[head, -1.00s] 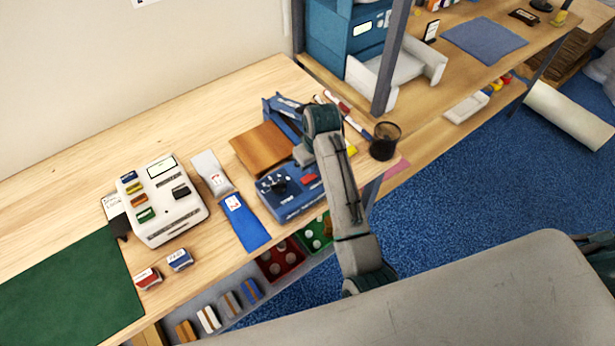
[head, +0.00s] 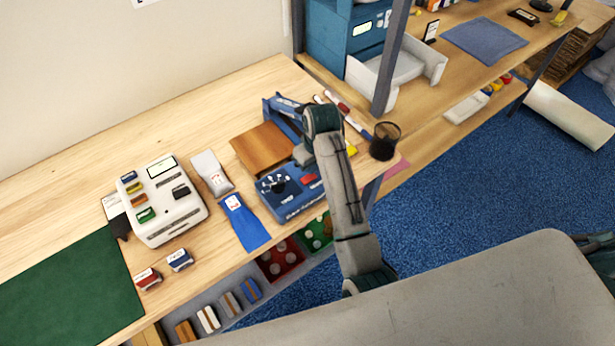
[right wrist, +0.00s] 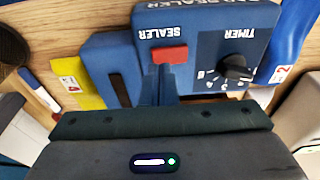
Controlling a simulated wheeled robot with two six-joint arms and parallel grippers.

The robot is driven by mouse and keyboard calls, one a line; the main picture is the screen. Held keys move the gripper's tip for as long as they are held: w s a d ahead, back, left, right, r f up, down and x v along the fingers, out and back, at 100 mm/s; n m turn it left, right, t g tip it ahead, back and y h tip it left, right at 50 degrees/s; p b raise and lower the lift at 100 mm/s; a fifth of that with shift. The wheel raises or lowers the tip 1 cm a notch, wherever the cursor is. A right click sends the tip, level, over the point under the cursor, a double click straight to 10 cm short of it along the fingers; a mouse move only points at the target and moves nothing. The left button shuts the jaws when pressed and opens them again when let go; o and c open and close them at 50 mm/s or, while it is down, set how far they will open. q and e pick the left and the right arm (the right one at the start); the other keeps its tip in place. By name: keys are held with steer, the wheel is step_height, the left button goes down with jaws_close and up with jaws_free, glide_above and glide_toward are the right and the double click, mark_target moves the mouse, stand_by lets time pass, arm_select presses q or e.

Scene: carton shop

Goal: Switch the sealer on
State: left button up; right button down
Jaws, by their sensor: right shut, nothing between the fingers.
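The sealer (head: 288,203) is a blue box near the right end of the bench, with a blue arm at its back. In the right wrist view its front panel (right wrist: 200,20) reads SEALER and TIMER upside down. A red switch (right wrist: 170,54) sits under the SEALER label and a black timer knob (right wrist: 234,67) under TIMER. The switch also shows in the head view (head: 309,180). My right gripper (right wrist: 167,72) is shut and empty, its tips at the switch's near edge. I cannot tell whether they touch it. In the head view my right arm partly hides the sealer. My left gripper is not in view.
A brown wooden board (head: 262,148) lies behind the sealer. A black mesh cup (head: 384,142) stands right, near the bench end. Pens and a yellow item (right wrist: 78,84) lie close by.

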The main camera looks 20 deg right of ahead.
steer(key=shift+f, duration=0.85)
stand_by(0.7)
steer(key=shift+r+p, duration=0.3)
steer(key=shift+r, duration=3.25)
